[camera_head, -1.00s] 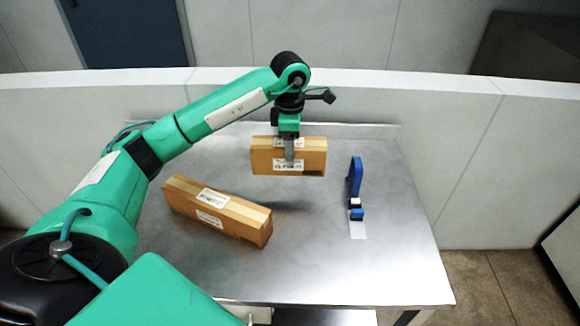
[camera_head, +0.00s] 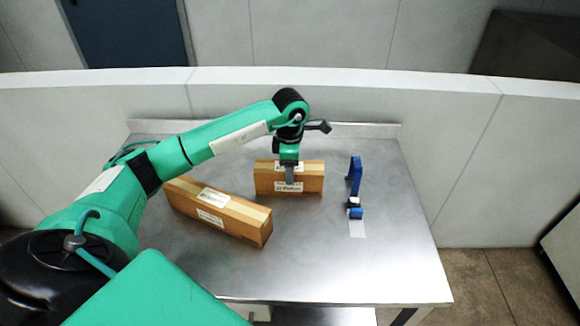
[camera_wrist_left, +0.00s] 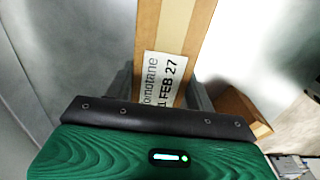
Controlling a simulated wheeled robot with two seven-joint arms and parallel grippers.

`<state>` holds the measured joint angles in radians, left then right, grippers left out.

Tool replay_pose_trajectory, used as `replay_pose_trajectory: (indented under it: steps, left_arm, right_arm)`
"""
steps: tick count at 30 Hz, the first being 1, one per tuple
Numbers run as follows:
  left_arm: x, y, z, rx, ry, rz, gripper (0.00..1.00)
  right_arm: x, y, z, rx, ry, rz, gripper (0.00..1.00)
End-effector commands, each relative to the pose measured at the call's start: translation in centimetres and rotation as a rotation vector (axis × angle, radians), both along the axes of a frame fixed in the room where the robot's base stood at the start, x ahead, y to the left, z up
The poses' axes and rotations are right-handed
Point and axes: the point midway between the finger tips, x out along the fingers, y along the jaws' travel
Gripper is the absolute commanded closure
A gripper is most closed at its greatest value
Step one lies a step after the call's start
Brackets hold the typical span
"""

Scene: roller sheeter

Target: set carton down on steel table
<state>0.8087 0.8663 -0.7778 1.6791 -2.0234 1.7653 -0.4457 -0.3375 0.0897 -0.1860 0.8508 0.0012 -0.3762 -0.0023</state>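A brown carton (camera_head: 308,180) with white labels is upright at the middle back of the steel table (camera_head: 310,260). My left gripper (camera_head: 290,178) comes down on it from above, with one finger visible in front of its near face. In the left wrist view the carton (camera_wrist_left: 178,28) lies between the two fingers (camera_wrist_left: 160,90), which are shut on it. The carton's bottom is at or very near the table top; I cannot tell whether it touches. My right gripper is not in view.
A second, longer carton (camera_head: 218,212) lies on the table at the left, under my left arm. A blue tape dispenser (camera_head: 355,178) with a white strip stands at the right. The table's front middle is clear. A low white wall (camera_head: 450,150) runs behind.

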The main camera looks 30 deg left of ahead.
Motion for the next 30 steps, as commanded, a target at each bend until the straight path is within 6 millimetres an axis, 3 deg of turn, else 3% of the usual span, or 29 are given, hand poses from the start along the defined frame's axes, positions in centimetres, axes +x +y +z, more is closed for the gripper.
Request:
replay_pose_trajectory:
  steps: [1, 3, 15, 20, 30]
  left_arm:
    - [0.0, 0.0, 0.0, 0.000, 0.000, 0.000, 0.38]
    - [0.0, 0.0, 0.0, 0.000, 0.000, 0.000, 0.24]
    - [0.0, 0.0, 0.6, 0.001, -0.001, 0.000, 0.24]
    - [0.1, 0.1, 3.3, 0.001, -0.006, 0.001, 0.24]
    - [0.1, 0.0, 10.0, 0.001, -0.003, 0.000, 0.24]
  right_arm:
    - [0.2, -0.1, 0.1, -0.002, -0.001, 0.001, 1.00]
    - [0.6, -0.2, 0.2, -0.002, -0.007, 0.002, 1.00]
    - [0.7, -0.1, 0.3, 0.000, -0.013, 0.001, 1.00]
    - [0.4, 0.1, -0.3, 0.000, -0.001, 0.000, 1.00]
    - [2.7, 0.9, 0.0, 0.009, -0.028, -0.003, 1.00]
